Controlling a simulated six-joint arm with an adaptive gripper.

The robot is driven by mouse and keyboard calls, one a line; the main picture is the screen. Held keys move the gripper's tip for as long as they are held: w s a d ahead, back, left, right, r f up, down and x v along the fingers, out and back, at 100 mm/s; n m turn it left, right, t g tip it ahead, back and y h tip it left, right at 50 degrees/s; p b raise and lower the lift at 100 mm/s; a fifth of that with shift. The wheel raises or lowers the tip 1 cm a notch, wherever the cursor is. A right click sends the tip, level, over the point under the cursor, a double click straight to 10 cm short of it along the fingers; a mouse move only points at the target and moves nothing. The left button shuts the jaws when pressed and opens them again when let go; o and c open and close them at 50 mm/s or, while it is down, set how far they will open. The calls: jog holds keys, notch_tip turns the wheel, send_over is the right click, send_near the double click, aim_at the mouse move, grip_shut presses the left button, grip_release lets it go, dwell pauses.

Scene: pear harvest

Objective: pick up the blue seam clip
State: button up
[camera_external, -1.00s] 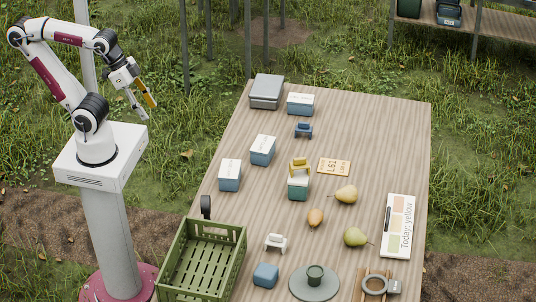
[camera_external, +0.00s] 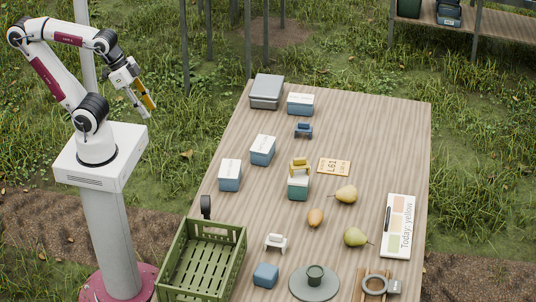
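A small blue clip (camera_external: 303,131), which I take to be the blue seam clip, sits on the wooden table (camera_external: 375,130) toward the back, just in front of a blue-and-white box. My gripper (camera_external: 145,105) is in the air left of the table, well away from the clip and pointing down. Its fingers look apart, with one side yellow and the other pale, and nothing shows between them.
A grey case (camera_external: 266,91) and a blue-white box (camera_external: 300,104) stand behind the clip. Two more such boxes (camera_external: 263,150) (camera_external: 230,175) stand left. A yellow clip (camera_external: 299,167) sits on a green-white box (camera_external: 298,188). A green crate (camera_external: 238,236) is at front left.

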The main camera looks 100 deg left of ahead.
jog(key=w+a+m+t+y, duration=0.25)
jog(key=w+a+m, duration=0.7)
jog(key=w, duration=0.75)
jog(key=w+a+m+t+y, duration=0.25)
jog(key=w+a+m, duration=0.45)
jog(key=w+a, duration=0.7)
jog(key=w+a+f+m+t+h, duration=0.3)
jog(key=w+a+f+m+t, duration=0.2)
jog(key=w+a+f+m, duration=0.65)
jog(key=s+a+f+m+t+h, duration=0.1)
jog(key=s+a+f+m+t, duration=0.1)
jog(key=f+m, duration=0.5)
jog(key=shift+s+a+f+m, duration=0.3)
jog(key=shift+s+a+f, duration=0.5)
jog(key=shift+s, duration=0.4)
jog(key=shift+f, duration=0.1)
send_near(304, 129)
jog(key=shift+w+a+r, duration=0.25)
jog(key=shift+w+r, duration=0.05)
jog(key=shift+w, duration=0.25)
jog(key=shift+w+a+r, duration=0.3)
jog(key=shift+w, duration=0.9)
